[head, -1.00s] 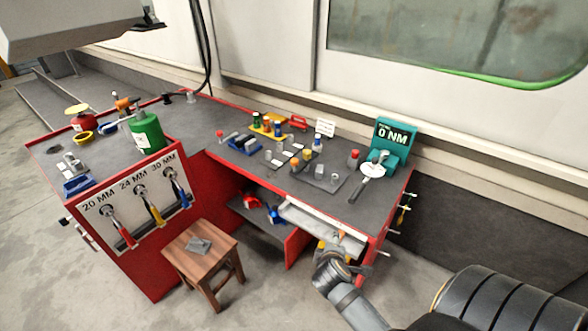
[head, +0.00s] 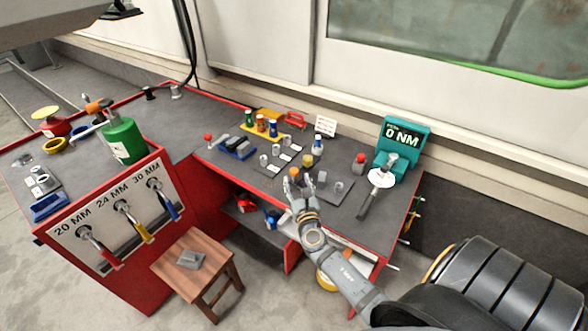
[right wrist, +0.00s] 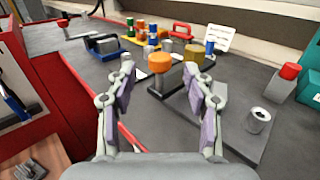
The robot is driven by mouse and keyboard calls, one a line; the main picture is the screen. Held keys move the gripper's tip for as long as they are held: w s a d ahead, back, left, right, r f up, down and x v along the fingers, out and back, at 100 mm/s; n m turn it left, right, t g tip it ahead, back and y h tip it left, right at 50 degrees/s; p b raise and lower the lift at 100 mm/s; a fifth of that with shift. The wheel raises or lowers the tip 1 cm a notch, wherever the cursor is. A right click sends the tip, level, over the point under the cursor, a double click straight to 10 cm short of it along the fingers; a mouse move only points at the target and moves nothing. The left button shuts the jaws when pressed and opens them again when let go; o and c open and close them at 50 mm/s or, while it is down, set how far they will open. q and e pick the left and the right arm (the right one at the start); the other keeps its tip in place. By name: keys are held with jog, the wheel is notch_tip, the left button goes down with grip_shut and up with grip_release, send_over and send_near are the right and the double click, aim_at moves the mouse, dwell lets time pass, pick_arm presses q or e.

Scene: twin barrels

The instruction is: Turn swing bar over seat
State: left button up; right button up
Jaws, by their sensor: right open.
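My right gripper (head: 299,184) is open over the front part of the bench; its two fingers also show in the right wrist view (right wrist: 160,95). An orange knob (right wrist: 159,62) on a grey metal piece stands beyond the fingertips, in line with the gap and apart from them. It also shows in the head view (head: 294,172). I cannot tell which part is the swing bar or the seat. My left gripper is not in view.
A red-topped block (head: 360,161) and a torque tester reading 0 NM (head: 402,138) stand at the right. A wooden stool (head: 197,268) stands in front.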

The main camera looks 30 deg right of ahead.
aim_at(295, 174)
jog(key=x, duration=0.5)
jog(key=shift+w, duration=0.15)
jog(key=shift+w+d, duration=0.15)
jog(key=shift+d, duration=0.05)
jog(key=shift+c, duration=0.4)
jog(key=c, duration=0.7)
jog(key=shift+c, duration=1.4)
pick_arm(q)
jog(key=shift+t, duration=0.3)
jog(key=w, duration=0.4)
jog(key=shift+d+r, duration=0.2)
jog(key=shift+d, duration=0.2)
pick_arm(e)
grip_shut()
